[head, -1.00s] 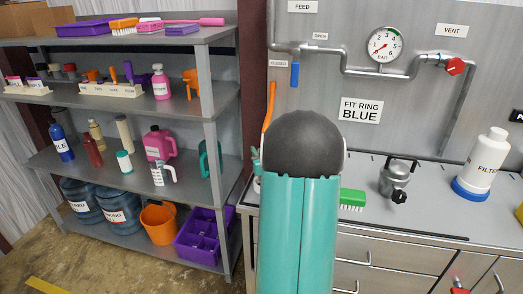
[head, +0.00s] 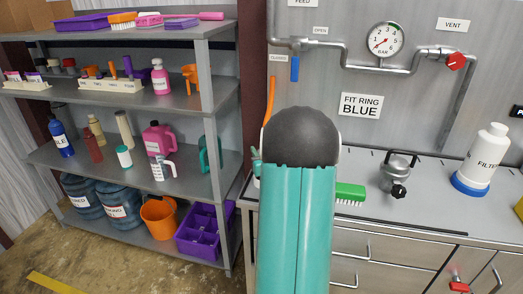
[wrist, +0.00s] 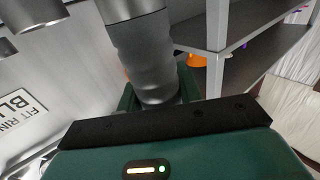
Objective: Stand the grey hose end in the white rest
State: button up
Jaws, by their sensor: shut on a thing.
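In the wrist view a grey ribbed cylinder, the grey hose end (wrist: 152,62), stands between the dark green fingers of my gripper (wrist: 156,95). My gripper is shut on it. The lower part of the hose end is hidden behind the black edge of the gripper body. In the head view my teal arm link with its dark rounded top covers the middle, and it hides my gripper and the hose end. I cannot make out the white rest in either view.
Pipes and a gauge (head: 385,40) are on the wall. A loaded shelf rack (head: 222,180) stands at the left.

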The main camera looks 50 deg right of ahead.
jog(key=shift+f, duration=0.55)
jog(key=o, duration=1.2)
jog(key=shift+f, duration=0.1)
jog(key=shift+s, duration=0.1)
jog(key=v, duration=1.3)
jog(key=shift+s+a, duration=0.25)
